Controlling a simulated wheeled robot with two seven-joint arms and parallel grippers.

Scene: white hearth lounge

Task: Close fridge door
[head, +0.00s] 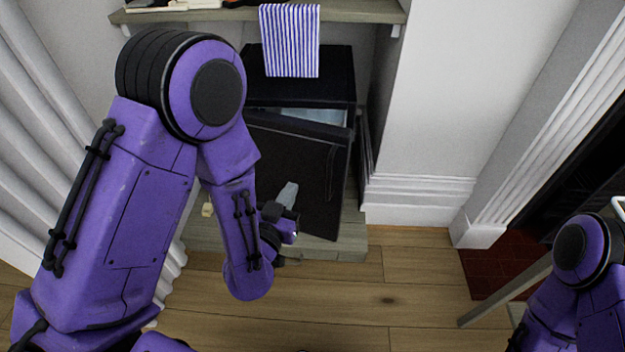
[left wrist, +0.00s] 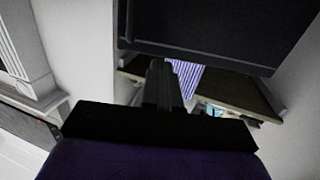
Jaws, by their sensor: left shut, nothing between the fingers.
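The small black fridge (head: 300,88) stands under a wooden shelf in the head view. Its black door (head: 290,165) is ajar; a gap along the top shows the pale interior (head: 312,116). The handle is on the door's right side. My left gripper (head: 290,222) is low in front of the door, partly hidden by my arm. In the left wrist view its fingers (left wrist: 163,82) are shut and empty, near a dark panel (left wrist: 200,28) that looks like the door. Contact cannot be told. My right arm shows at the lower right; its gripper is out of view.
A blue-striped towel (head: 290,40) hangs from the wooden shelf (head: 350,12) above the fridge. A white wall and baseboard (head: 420,190) stand to the right. The wooden floor (head: 390,275) in front is mostly clear.

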